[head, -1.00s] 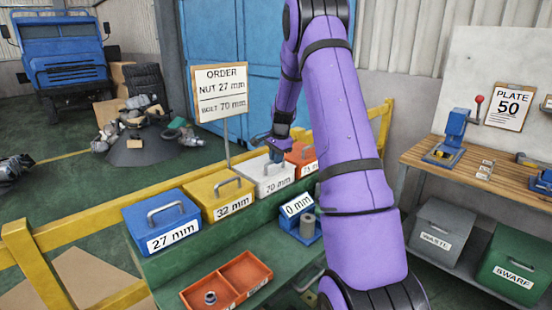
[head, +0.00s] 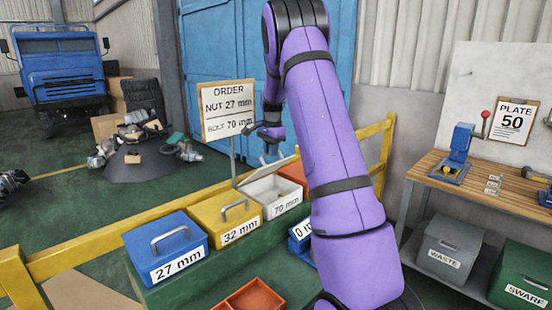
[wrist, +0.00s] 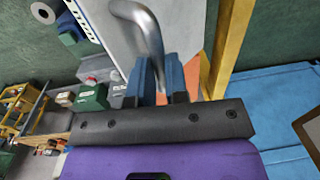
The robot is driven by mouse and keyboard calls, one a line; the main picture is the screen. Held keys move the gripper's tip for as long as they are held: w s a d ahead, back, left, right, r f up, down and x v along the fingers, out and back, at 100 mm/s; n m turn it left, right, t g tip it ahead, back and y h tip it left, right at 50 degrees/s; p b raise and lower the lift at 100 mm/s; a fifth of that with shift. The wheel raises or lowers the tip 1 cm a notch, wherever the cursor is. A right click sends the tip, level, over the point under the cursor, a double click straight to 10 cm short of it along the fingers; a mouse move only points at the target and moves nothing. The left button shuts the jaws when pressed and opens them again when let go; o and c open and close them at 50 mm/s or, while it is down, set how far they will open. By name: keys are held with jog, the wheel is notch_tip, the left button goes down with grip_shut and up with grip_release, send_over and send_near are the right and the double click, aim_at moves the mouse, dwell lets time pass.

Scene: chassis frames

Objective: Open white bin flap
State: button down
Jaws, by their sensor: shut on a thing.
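The white bin (head: 268,200), labelled 70 mm, stands on the green bench between the yellow 32 mm bin and the orange bin. Its white flap (head: 255,173) is raised and tilted, with a gap above the bin's inside. My gripper (head: 269,155) is above the flap, fingers pointing down. In the wrist view, the blue fingers of my gripper (wrist: 160,78) are shut on the flap's grey metal handle (wrist: 148,35). The flap's white face also shows in the wrist view (wrist: 188,25). What lies inside the bin I cannot tell.
The blue 27 mm bin (head: 166,247) and yellow 32 mm bin (head: 226,215) are to the left, lids down. The orange bin (head: 292,172) is partly behind my arm. A yellow rail (head: 95,243) and order sign (head: 228,108) stand behind the bins.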

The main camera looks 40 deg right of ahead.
jog(key=shift+w+a+r, duration=0.1)
jog(key=shift+w+a, duration=0.05)
jog(key=shift+w, duration=0.95)
jog(key=c, duration=1.2)
grip_release()
jog(key=shift+w, duration=0.2)
jog(key=shift+o, duration=0.4)
notch_tip(320, 180, up, 11)
jog(key=shift+s, duration=0.4)
jog(key=shift+c, duration=0.2)
